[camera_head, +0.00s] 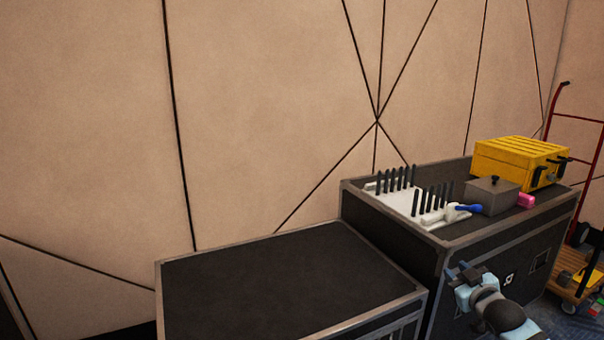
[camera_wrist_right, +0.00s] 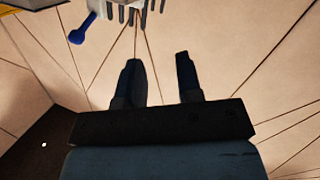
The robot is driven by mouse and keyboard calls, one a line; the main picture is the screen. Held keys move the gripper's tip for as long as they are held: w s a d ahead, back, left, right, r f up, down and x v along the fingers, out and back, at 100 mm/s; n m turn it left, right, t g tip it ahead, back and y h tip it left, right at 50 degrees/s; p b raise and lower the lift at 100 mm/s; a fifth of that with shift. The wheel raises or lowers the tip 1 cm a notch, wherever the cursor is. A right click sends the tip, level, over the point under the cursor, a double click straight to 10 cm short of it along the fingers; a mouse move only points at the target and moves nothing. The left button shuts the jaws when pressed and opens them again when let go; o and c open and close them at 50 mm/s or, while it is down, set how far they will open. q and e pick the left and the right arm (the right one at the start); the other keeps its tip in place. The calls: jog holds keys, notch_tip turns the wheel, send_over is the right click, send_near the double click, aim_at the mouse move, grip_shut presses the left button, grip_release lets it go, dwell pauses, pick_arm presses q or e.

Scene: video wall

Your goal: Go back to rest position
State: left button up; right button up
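My right gripper (camera_head: 463,269) is at the lower right of the head view, in front of the taller black case (camera_head: 400,222). In the right wrist view, its two dark fingers (camera_wrist_right: 158,80) stand apart with nothing between them. It touches no object that I can see. My left gripper is in neither view.
On the taller case are a white rack with black prongs (camera_head: 405,203), a blue-handled tool (camera_head: 468,209), a grey lidded box (camera_head: 490,197), a pink block (camera_head: 525,201) and a yellow case (camera_head: 520,160). The lower black case (camera_head: 285,280) has a bare top. A red hand truck (camera_head: 553,110) stands far right.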

jog(key=s+a+f+g+y, duration=0.1)
jog(key=s+a+f+y, duration=0.15)
jog(key=s+a, duration=0.85)
jog(key=s+a+f+y, duration=0.1)
jog(key=s+a+y, duration=0.3)
jog(key=s+a, duration=0.7)
jog(key=s+a+r+m+y, duration=0.2)
jog(key=s+a+r, duration=0.6)
jog(key=s, duration=0.4)
pick_arm(q)
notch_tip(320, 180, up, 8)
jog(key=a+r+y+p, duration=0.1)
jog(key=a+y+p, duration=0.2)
jog(key=p, duration=1.7)
pick_arm(e)
notch_tip(320, 180, up, 8)
jog(key=w+d+h, duration=0.1)
jog(key=d+h, duration=0.2)
pick_arm(q)
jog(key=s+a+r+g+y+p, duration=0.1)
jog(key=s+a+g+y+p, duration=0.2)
jog(key=p, duration=1.8)
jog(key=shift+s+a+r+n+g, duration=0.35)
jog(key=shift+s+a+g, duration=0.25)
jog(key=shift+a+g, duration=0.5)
pick_arm(e)
jog(key=s+d+r+g+h, duration=0.2)
jog(key=s+d+g+h, duration=0.1)
jog(key=s+d+g, duration=0.2)
jog(key=shift+d, duration=0.25)
